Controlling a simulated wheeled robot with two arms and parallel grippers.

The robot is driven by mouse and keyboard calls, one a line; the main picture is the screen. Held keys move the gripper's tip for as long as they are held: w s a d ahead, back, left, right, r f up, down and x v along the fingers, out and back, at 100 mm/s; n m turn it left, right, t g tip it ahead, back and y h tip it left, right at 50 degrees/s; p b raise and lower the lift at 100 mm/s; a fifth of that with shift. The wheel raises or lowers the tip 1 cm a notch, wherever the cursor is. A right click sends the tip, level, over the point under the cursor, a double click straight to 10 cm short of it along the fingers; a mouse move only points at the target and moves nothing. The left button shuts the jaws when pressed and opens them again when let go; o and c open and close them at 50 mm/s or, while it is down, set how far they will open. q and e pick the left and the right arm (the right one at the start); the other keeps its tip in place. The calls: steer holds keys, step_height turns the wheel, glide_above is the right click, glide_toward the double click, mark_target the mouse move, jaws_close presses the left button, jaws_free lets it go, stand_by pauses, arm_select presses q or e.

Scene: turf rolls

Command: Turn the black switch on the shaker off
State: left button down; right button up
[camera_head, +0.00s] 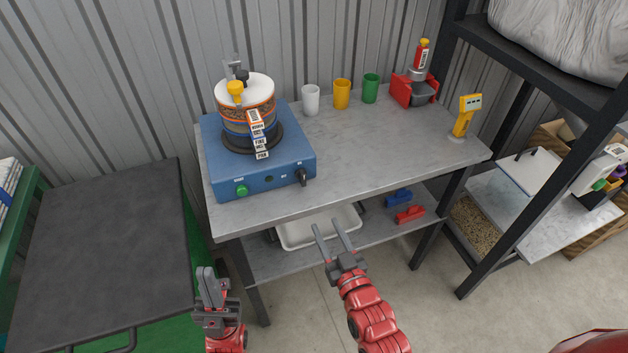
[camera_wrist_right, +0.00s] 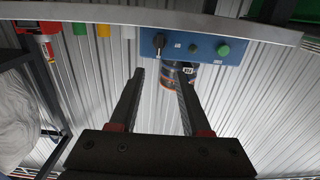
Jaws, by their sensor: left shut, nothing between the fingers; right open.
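The shaker (camera_head: 226,170) is a blue box on the left part of the grey metal table, with a stack of sieves (camera_head: 247,112) on top. Its black switch (camera_head: 302,177) is on the right of the front panel; a green button (camera_head: 241,190) is on the left. In the right wrist view, which appears upside down, the black switch (camera_wrist_right: 159,41) shows ahead of the fingers. My right gripper (camera_head: 333,237) is open and empty, in front of the table edge, below and right of the switch. My left gripper (camera_head: 206,275) is shut and empty, below and left of the shaker.
White (camera_head: 311,100), yellow (camera_head: 342,94) and green (camera_head: 370,88) cups stand at the table's back. A red scoop holder (camera_head: 414,90) and yellow device (camera_head: 465,117) stand to the right. A white tray (camera_head: 290,236) is on the lower shelf. A dark-topped cart (camera_head: 105,250) stands left.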

mark_target(304, 180)
steer(key=p+x, duration=0.3)
steer(key=x, duration=1.1)
steer(key=shift+w+a, duration=0.1)
steer(key=shift+w, duration=0.55)
jaws_close()
